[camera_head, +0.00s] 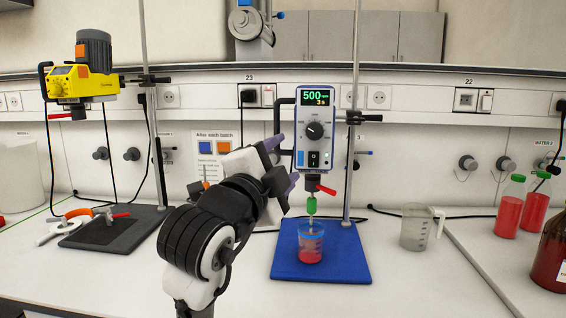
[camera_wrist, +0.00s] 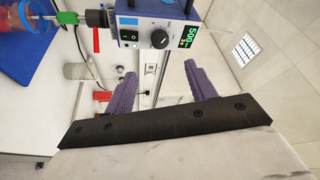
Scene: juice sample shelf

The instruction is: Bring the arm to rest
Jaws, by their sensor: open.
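My arm rises from the bottom of the head view, bent, with my gripper (camera_head: 283,163) raised in front of the bench, just left of the overhead stirrer (camera_head: 313,152). Its purple fingers are apart and nothing shows between them. In the wrist view my gripper (camera_wrist: 163,88) also shows open and empty, with the stirrer (camera_wrist: 153,37) beyond it. The stirrer's display reads 500 and 3 s. A beaker of red juice (camera_head: 311,254) stands under the stirrer on a blue base plate (camera_head: 345,262). The stirrer's shaft with a green part reaches down into the beaker.
A yellow stirrer (camera_head: 83,80) hangs on a stand at left, over a dark base plate (camera_head: 140,228). A clear jug (camera_head: 417,230) stands right of the blue plate. Red bottles (camera_head: 508,212) and a dark red bottle (camera_head: 552,255) are at far right. The front bench is mostly clear.

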